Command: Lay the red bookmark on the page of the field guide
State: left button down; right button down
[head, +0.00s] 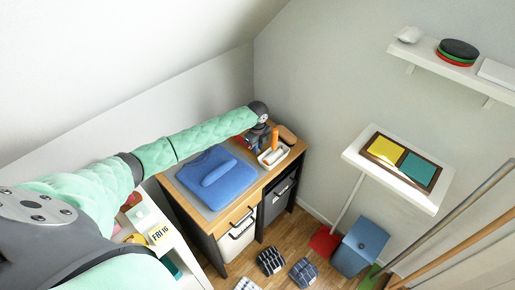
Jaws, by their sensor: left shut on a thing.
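My left arm reaches from the left across the desk, and my left gripper (258,140) is at the desk's far end. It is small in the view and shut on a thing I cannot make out. A red-orange patch (242,141) shows just left of the gripper, partly hidden; I cannot tell if it is the red bookmark. No open field guide can be made out for certain. A brown-framed panel (372,151) with a yellow half and a teal half lies on a white stand at the right. My right gripper is not in view.
A wooden desk (223,213) bears a folded blue cloth (232,183) on a grey mat. Beside the gripper are a white tray (273,157) and an upright orange thing (275,138). A wall shelf (425,58) holds discs. A blue bin (360,247) stands on the floor.

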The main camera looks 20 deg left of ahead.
pick_arm(q)
jog(key=shift+f, duration=0.6)
jog(key=shift+f, duration=0.2)
jog(key=c, duration=1.4)
grip_release()
